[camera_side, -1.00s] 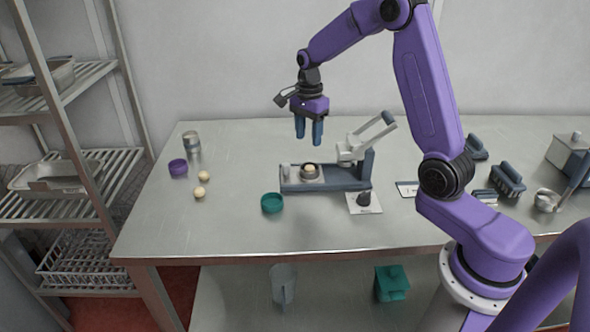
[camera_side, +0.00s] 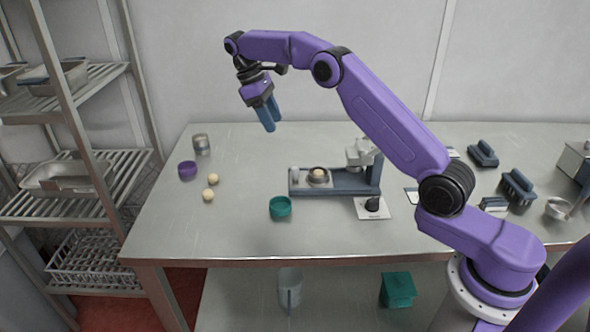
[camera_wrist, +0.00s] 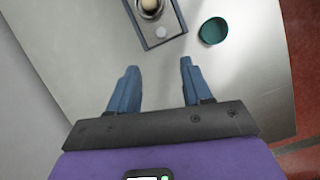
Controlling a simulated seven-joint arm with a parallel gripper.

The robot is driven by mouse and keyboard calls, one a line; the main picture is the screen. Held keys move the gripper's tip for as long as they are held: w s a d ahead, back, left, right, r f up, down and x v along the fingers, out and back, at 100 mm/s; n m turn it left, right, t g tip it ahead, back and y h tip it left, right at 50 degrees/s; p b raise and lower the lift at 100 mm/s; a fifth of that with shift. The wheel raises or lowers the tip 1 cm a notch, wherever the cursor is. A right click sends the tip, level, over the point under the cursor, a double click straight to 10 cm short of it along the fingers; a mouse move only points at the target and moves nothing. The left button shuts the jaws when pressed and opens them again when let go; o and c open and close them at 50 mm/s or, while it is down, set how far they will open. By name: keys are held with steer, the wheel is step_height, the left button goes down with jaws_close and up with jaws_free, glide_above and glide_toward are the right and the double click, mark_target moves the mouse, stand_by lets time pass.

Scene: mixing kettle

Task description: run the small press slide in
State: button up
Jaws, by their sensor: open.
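The small press (camera_side: 345,186) stands on the steel table, with a long blue-grey base and an upright at its right end, partly behind my arm. Its slide (camera_side: 318,177) carries a round cup with a pale ball in it, near the base's left end. In the wrist view the press base (camera_wrist: 162,36) shows at the top, with the slide's cup (camera_wrist: 149,7) cut by the frame edge. My gripper (camera_side: 270,127) is open and empty, in the air above and left of the press, clear of it. Its blue fingers (camera_wrist: 156,82) are apart in the wrist view.
A teal dish (camera_side: 280,207) sits just left of the press, also in the wrist view (camera_wrist: 213,31). Two pale balls (camera_side: 210,188), a purple dish (camera_side: 187,170) and a metal can (camera_side: 201,144) are farther left. A black knob on a white card (camera_side: 372,204) lies in front of the press.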

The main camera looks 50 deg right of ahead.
mark_target(295, 168)
steer(key=shift+a+n, duration=0.2)
steer(key=shift+n, duration=0.4)
steer(key=x, duration=1.7)
steer(key=shift+d, duration=0.1)
jaws_close()
